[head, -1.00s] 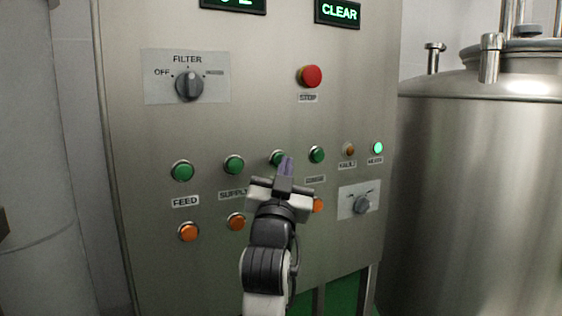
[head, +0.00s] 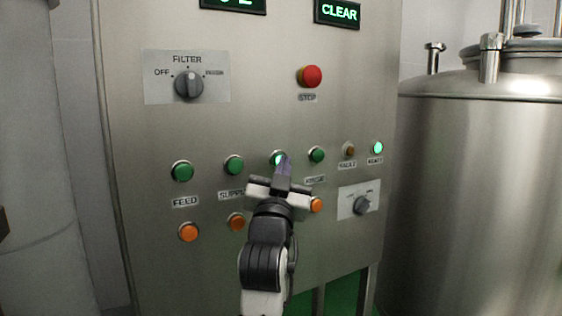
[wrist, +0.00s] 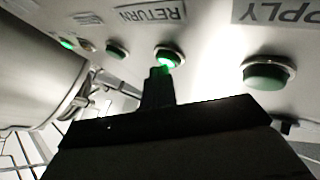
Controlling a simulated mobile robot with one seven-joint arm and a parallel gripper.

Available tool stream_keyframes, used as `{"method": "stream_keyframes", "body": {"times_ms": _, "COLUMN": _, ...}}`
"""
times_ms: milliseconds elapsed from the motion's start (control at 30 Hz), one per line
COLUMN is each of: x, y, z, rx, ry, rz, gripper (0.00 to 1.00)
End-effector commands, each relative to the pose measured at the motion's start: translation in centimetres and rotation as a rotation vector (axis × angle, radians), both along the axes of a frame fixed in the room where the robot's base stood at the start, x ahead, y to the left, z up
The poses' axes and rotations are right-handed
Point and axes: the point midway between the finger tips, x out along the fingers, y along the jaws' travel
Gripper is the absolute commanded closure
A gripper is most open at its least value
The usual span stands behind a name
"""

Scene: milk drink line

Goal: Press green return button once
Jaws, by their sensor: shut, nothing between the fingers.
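The green return button (head: 278,158) is third from the left in the row of green buttons on the steel panel. It is lit bright green. In the wrist view, the return button (wrist: 168,57) glows beside an upside-down RETURN label (wrist: 150,14). My gripper (head: 285,165) is shut and empty, with its fingertips right at the button's lower right edge. In the wrist view, the gripper tip (wrist: 158,78) overlaps the button's near edge. I cannot tell whether it is touching. In the head view, the gripper hides the button's label.
Green feed (head: 182,171), supply (head: 234,165) and rinse (head: 316,154) buttons share the row. Orange buttons (head: 188,232) sit below. A red stop button (head: 311,76), filter knob (head: 189,85) and lit ready lamp (head: 377,148) are on the panel. A steel tank (head: 480,190) stands right.

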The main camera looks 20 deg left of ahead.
Motion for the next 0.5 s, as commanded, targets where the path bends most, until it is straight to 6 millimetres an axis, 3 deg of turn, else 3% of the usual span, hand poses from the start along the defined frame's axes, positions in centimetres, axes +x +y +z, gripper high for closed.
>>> {"method": "stream_keyframes", "body": {"times_ms": 500, "x": -1.0, "y": -1.3, "z": -0.1, "rx": 0.0, "ry": 0.001, "rz": 0.0, "gripper": 1.0}}
